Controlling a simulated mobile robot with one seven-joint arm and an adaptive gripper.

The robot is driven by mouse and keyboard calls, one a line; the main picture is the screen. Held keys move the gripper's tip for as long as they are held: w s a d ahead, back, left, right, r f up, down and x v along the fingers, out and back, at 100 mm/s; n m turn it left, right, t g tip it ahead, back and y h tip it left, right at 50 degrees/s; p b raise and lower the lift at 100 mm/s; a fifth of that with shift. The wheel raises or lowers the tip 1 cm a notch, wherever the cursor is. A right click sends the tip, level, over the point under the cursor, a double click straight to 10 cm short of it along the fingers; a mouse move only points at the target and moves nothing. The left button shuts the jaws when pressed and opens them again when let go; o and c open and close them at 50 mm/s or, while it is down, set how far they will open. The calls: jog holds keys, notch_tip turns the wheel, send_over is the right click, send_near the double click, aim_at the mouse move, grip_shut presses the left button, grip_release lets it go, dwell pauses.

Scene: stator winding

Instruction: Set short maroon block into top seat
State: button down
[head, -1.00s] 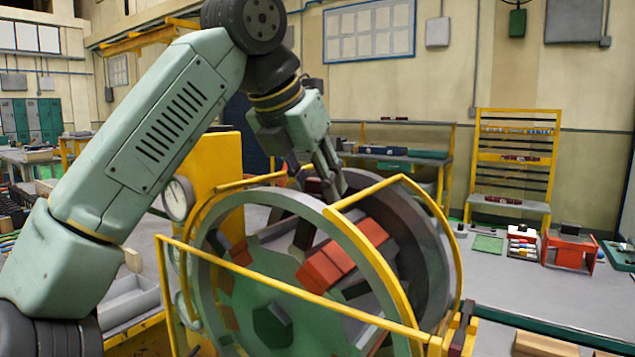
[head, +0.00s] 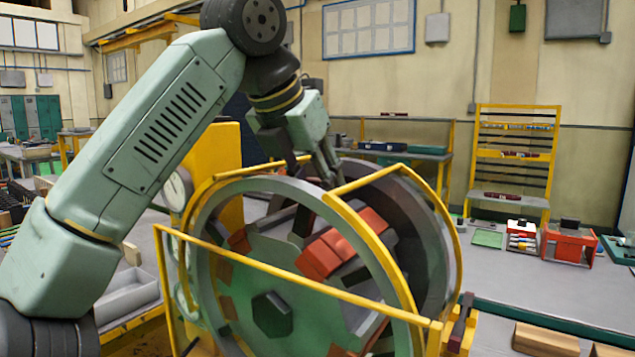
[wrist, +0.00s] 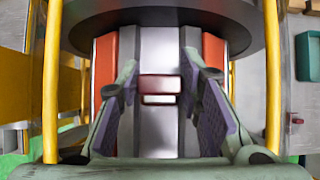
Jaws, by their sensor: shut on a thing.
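My gripper (head: 328,182) reaches down into the top of the drum-shaped stator (head: 205,250). In the wrist view its two purple-padded fingers (wrist: 160,88) stand on either side of the short maroon block (wrist: 160,84), and they are shut on it. The block has pale bands and lies over the light grey top seat (wrist: 158,45), between two orange-red blocks, one on the left (wrist: 105,60) and one on the right (wrist: 213,52). I cannot tell whether the block touches the seat floor. The head view hides the block behind the drum rim and fingers.
A yellow guard rail (head: 300,283) runs across the front of the stator, and yellow bars arch over it. More red blocks (head: 320,258) sit in the drum's right side. A red stand (head: 570,245) and a yellow rack (head: 515,155) stand at right.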

jog(key=c, duration=1.1)
grip_release()
jog(key=shift+f, duration=0.1)
jog(key=shift+o, duration=0.2)
jog(key=v, duration=0.7)
jog(key=shift+r, duration=0.25)
